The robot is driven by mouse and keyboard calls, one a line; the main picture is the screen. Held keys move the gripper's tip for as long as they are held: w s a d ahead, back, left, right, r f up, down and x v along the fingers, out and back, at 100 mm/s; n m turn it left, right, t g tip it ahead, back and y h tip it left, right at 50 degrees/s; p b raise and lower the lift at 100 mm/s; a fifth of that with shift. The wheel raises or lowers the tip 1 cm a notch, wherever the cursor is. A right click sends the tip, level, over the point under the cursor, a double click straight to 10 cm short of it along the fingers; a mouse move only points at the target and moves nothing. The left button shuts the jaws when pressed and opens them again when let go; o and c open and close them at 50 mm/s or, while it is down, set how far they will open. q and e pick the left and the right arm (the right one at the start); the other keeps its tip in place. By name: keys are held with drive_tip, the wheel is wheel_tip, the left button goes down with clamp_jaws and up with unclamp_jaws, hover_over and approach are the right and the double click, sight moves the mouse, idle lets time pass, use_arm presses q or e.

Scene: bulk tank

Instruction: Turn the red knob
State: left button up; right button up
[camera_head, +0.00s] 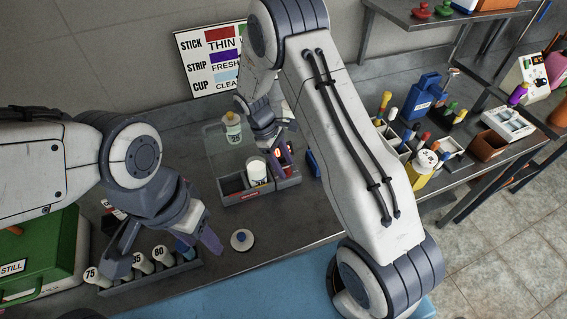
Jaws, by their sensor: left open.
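Which item is the red knob is not certain. A red knob-like piece (421,10) sits on the upper shelf at top right. A pale control box (525,78) on the right has small coloured knobs, too small to tell apart. My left gripper (168,252) is open above the rack of numbered bottles at lower left, far from both. My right gripper (277,148) hangs over the grey tray (262,194) near the middle, close to a small red item (287,150) partly hidden behind it. Its jaws are too small and covered to read.
A white cup (257,168) stands in the tray; a jug (232,128) stands behind it. A green case (45,255) is at left. My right arm hides much of the middle; several bottles and bins crowd the right.

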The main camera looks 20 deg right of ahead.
drive_tip(key=shift+w+a+r, duration=0.15)
drive_tip(key=shift+w+r, duration=0.05)
drive_tip(key=shift+r, duration=0.2)
drive_tip(key=b+v, duration=0.2)
drive_tip(key=v, duration=0.7)
drive_tip(key=shift+r, duration=0.3)
drive_tip(key=shift+a, duration=0.1)
